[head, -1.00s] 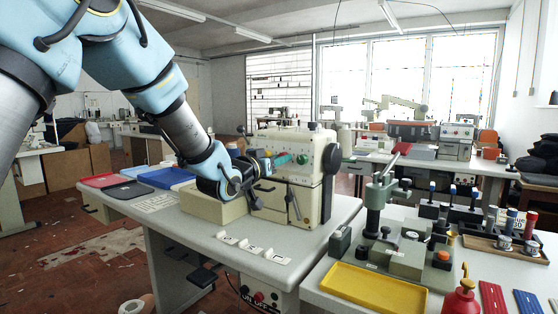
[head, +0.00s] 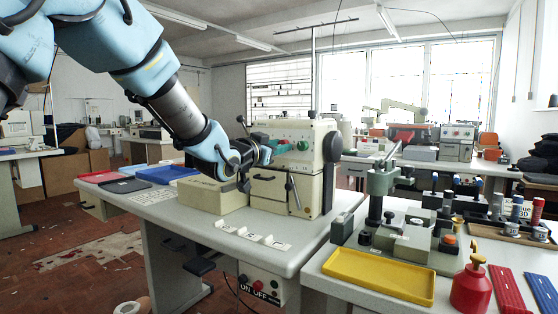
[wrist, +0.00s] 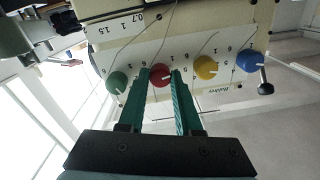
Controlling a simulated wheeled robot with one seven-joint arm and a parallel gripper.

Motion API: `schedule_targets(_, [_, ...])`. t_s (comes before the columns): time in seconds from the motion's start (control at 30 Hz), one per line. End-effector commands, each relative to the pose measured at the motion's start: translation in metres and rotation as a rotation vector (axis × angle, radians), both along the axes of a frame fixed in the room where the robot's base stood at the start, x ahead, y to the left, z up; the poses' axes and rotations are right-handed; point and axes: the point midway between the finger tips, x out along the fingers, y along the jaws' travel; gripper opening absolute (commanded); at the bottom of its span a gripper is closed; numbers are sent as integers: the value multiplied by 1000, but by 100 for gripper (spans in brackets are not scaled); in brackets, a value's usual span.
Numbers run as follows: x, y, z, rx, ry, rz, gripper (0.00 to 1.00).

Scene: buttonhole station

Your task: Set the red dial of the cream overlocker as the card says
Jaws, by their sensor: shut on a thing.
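The cream overlocker (head: 318,170) stands on the grey table, its dial face turned towards my arm. My gripper (wrist: 160,74) has its two green fingers shut on the red dial (wrist: 159,77) in the wrist view. The fingers partly cover the dial, and I cannot read its setting surely. The green dial (wrist: 117,83), yellow dial (wrist: 206,67) and blue dial (wrist: 247,63) sit in the same row, with small numbers around them. In the head view, a printed white sheet (head: 153,196) lies on the table; its text is too small to read.
A cream box (head: 210,196) stands beside the machine, below my arm. Blue (head: 165,176) and red trays lie further back. A second table at right holds a yellow tray (head: 378,277) and a green press (head: 380,190).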

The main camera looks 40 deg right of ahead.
Motion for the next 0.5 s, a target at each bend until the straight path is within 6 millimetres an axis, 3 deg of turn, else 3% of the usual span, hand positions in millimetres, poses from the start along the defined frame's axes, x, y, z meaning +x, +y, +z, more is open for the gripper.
schedule_targets(0.03, [0,0,-6,8,-41,0,0])
schedule_targets(0.5, [1,0,-4,93,-352,1,0])
